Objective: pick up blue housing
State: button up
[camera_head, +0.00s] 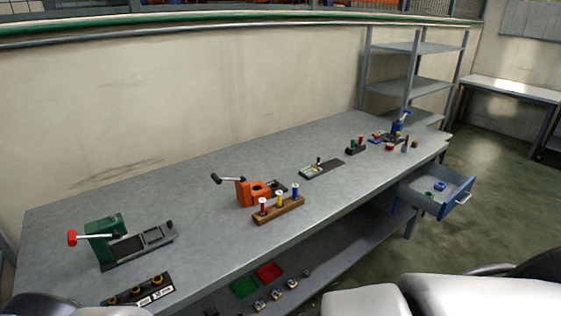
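A small blue round part (440,186) lies in the open blue-fronted drawer (466,201) at the right of the workbench, near a green round part (429,194). It may be the blue housing, but it is too small to be sure. Other small blue pieces sit around a blue hand press (400,126) at the bench's far right end; their shapes cannot be made out. White and dark parts of my own body show along the bottom edge. My gripper is not in view.
The long grey workbench (200,185) carries a green press (103,240), an orange press (247,193) and a wooden block with screwdrivers (278,210). A lower shelf holds green (244,287) and red (269,271) trays. The floor right of the drawer is clear.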

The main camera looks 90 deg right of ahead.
aim_at(439, 185)
jog(key=z, duration=4.15)
jog(key=i+l+u, duration=0.1)
jog(key=i+l, duration=0.15)
jog(key=i, duration=0.25)
jog(key=i+l, duration=0.25)
jog(key=i, duration=0.3)
jog(key=i+l+u, duration=0.15)
jog(key=i, duration=0.35)
jog(key=i+l+u, duration=0.1)
jog(key=i+l, duration=0.3)
jog(key=i+l+u, duration=0.1)
jog(key=i+l, duration=0.2)
jog(key=i, duration=0.25)
jog(key=i+l, duration=0.3)
jog(key=i, duration=0.3)
jog(key=i+l+u, duration=0.15)
jog(key=i+l, duration=0.15)
jog(key=i, duration=0.25)
